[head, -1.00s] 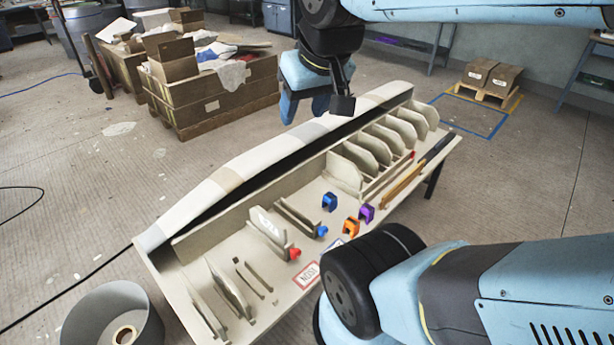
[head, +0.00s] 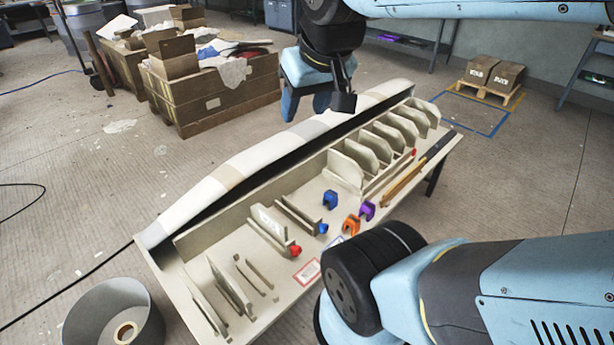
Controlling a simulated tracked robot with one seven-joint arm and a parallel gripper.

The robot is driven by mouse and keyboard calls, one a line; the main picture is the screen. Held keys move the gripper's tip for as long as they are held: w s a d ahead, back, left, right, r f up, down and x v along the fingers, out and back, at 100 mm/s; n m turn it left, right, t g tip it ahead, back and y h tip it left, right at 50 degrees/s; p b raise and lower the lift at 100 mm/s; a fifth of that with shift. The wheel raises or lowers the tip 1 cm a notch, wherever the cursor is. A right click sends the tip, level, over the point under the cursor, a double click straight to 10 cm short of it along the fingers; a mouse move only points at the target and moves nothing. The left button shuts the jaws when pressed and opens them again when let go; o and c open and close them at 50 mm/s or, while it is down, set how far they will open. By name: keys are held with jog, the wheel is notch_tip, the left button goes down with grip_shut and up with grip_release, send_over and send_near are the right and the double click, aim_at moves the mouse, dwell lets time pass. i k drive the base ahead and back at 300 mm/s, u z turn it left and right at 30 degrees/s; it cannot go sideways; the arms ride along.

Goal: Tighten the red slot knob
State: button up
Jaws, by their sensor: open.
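The red slot knob (head: 295,250) sits at the front end of a slot made of upright pale plates (head: 267,222) on the mould table (head: 284,275). A white label shows on the slot's plate. A blue knob (head: 323,228) sits at the end of the neighbouring slot, to the right. My gripper (head: 314,106) hangs above the far side of the table, well up and behind the red knob. Its blue fingers point down, apart and empty. Nothing touches the red knob.
Loose blue (head: 330,199), orange (head: 351,225) and purple (head: 367,210) clips stand right of the slots. Several upright ribs (head: 385,140) fill the table's far right.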

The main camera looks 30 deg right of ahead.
aim_at(295, 251)
jog(key=z, duration=0.8)
jog(key=k, duration=1.8)
jog(key=u, duration=0.7)
jog(key=i, duration=1)
